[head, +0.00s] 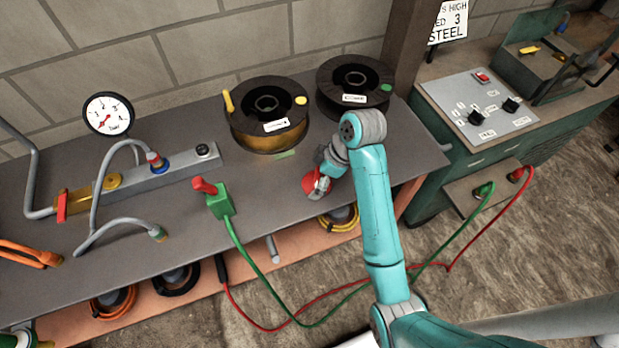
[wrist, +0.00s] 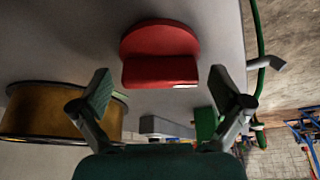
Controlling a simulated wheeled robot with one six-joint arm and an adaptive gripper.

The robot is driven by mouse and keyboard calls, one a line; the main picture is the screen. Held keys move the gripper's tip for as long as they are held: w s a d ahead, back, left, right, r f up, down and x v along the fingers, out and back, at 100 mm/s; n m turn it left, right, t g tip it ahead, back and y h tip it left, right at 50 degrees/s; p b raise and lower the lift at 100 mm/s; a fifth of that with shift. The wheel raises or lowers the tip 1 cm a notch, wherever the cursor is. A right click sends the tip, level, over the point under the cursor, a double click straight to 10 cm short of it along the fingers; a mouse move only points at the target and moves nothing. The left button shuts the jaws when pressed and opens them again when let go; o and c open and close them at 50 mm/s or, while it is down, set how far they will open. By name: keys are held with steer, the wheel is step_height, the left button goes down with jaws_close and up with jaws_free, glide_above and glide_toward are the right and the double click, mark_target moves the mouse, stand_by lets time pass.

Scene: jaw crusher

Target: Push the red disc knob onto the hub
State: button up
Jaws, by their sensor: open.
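The red disc knob (wrist: 160,45) is in the middle of the wrist view, with a flat raised grip on its near side. It is on or just above the grey bench; I cannot tell which. In the head view the red knob (head: 309,184) shows by the end of my arm, partly hidden by it. My gripper (wrist: 160,84) is open, with one finger to each side of the knob's near edge and clear gaps between. In the head view my gripper is largely hidden by my wrist. I cannot pick out the hub with certainty in either view.
Two black spools (head: 268,125) stand behind my gripper. A green clamp with a red top (head: 219,201) lies to its left. Further left are a grey manifold bar (head: 180,171), a gauge (head: 108,114) and hoses. The grey bench (head: 265,210) is bare between clamp and gripper.

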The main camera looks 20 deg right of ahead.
steer(key=c, duration=1.1)
